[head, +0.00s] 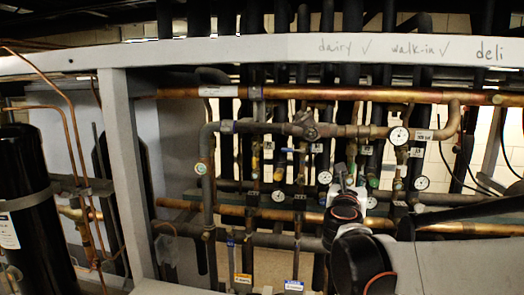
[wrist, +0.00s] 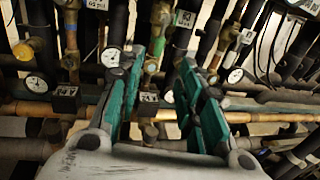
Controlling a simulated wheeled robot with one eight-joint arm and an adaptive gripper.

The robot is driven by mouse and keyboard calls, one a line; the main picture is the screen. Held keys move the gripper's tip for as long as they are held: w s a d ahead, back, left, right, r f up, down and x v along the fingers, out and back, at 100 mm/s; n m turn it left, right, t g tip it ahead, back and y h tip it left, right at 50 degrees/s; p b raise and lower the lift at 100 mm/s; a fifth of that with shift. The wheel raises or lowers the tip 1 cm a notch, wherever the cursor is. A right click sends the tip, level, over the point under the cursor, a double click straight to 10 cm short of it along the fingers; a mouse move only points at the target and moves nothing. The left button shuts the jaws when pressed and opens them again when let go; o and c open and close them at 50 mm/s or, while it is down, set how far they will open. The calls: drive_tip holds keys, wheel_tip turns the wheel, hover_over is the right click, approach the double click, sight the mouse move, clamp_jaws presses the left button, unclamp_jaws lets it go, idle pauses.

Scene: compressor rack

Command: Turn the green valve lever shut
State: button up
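My gripper (head: 348,178) is in front of the pipe rack at right of centre in the head view, partly hidden by my own arm. In the wrist view my gripper (wrist: 160,64) has its two teal-padded fingers spread apart, with nothing held between them. A small green part (head: 373,182) shows just right of my gripper in the head view; I cannot tell whether it is the valve lever or a finger pad. Brass valve fittings (wrist: 152,66) show beyond and between the fingers in the wrist view.
A long copper pipe (head: 330,93) crosses above, and lower pipes (head: 270,213) run across behind my gripper. Round gauges (head: 399,135) and small tags hang among the vertical pipes. A grey frame post (head: 126,175) and a black tank (head: 35,215) stand at left.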

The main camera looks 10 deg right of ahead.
sight(352, 166)
drive_tip(key=p+x, duration=0.1)
drive_tip(key=x, duration=1.2)
drive_tip(key=shift+w+d, duration=0.2)
drive_tip(key=shift+w, duration=0.05)
clamp_jaws()
